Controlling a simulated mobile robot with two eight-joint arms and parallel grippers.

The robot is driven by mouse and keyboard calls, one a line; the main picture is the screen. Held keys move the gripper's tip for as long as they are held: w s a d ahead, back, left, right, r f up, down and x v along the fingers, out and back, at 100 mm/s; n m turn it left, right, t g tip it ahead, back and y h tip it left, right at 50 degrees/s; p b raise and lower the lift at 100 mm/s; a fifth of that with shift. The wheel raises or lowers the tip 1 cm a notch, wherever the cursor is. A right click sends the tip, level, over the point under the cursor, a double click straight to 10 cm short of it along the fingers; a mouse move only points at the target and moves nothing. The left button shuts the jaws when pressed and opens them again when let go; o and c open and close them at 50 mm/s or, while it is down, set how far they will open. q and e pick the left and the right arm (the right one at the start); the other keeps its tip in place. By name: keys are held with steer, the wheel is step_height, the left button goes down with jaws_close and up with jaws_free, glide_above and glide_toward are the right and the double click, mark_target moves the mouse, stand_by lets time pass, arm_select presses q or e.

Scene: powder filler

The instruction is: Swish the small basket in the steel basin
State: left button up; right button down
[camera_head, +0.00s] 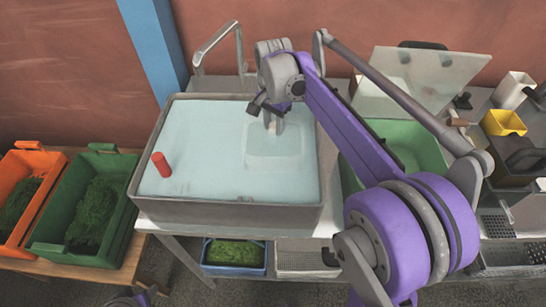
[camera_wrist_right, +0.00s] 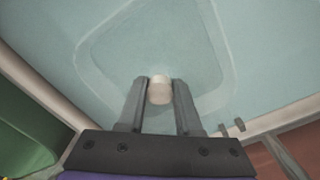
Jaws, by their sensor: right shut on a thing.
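The steel basin (camera_head: 228,212) is filled with pale blue liquid. A faint, rounded square outline, seemingly the small basket (camera_head: 265,160), lies under the surface on the basin's right side. It also shows in the right wrist view (camera_wrist_right: 103,50), where its outline surrounds my fingertips. My right gripper (camera_head: 273,126) points down into the basin and is shut on a pale, rounded knob (camera_wrist_right: 160,89), seemingly the basket's handle. How the knob joins the basket is hidden. Only a small dark and purple piece of my left arm shows at the bottom edge; its jaws cannot be made out.
A tap (camera_head: 219,38) rises behind. Orange (camera_head: 38,160) and green (camera_head: 112,158) crates of greens stand left. A green basin (camera_head: 408,141) adjoins on the right, under my right arm. A blue crate (camera_head: 234,270) sits below.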

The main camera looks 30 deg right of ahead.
steer(key=shift+r, duration=0.1)
arm_select(q)
steer(key=w+r+t+p, duration=0.1)
steer(key=w+r+p, duration=0.3)
steer(key=r+p, duration=0.3)
step_height(320, 180, up, 3)
steer(key=shift+r, duration=0.1)
arm_select(e)
steer(key=s+a+r, duration=0.1)
steer(key=s+r, duration=0.1)
steer(key=r, duration=0.5)
steer(key=s+a+r, duration=0.2)
steer(key=r, duration=0.5)
steer(key=shift+s, duration=0.3)
steer(key=shift+d+f, duration=0.1)
stand_by(1.4)
